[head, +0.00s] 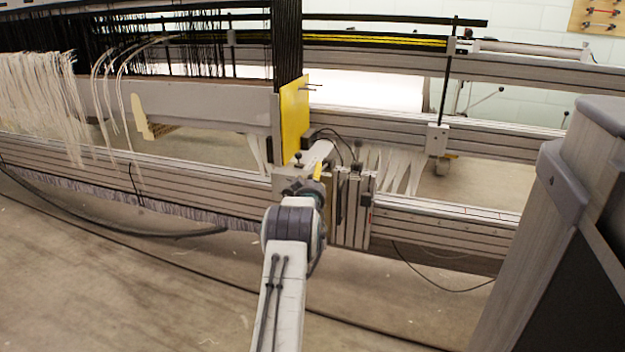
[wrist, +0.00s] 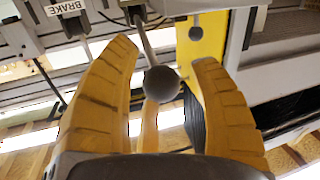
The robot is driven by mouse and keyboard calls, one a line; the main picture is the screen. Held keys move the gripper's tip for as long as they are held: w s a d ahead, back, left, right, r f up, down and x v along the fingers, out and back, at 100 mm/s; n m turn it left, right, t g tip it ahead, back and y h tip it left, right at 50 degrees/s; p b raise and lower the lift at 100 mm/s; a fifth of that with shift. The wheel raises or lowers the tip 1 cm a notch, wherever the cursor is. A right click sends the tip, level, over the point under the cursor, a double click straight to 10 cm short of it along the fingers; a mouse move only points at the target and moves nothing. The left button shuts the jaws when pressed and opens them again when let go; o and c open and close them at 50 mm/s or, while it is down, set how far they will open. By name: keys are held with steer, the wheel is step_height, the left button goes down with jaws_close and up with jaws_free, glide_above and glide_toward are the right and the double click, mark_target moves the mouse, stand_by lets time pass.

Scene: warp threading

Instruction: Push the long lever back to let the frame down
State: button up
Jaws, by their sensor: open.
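In the wrist view a lever with a dark grey ball knob (wrist: 161,84) on a metal rod comes down from the top and stands between the two yellow fingers of my gripper (wrist: 165,80). The fingers are open, with a gap on both sides of the knob; whether either touches it I cannot tell. A shorter lever with a small grey knob (wrist: 195,33) is in front of a yellow panel, above the right finger. In the head view my gripper (head: 318,172) is at the machine beside the yellow panel (head: 295,118); my arm hides most of the levers there.
A label reading BRAKE (wrist: 67,8) is on a grey block at the upper left of the wrist view. In the head view, long metal rails (head: 450,222) run across, with white threads (head: 40,90) at the left. A grey machine body (head: 565,200) stands at the right. Cables hang near the floor.

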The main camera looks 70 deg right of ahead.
steer(key=shift+c, duration=0.2)
jaws_close()
steer(key=shift+r, duration=0.1)
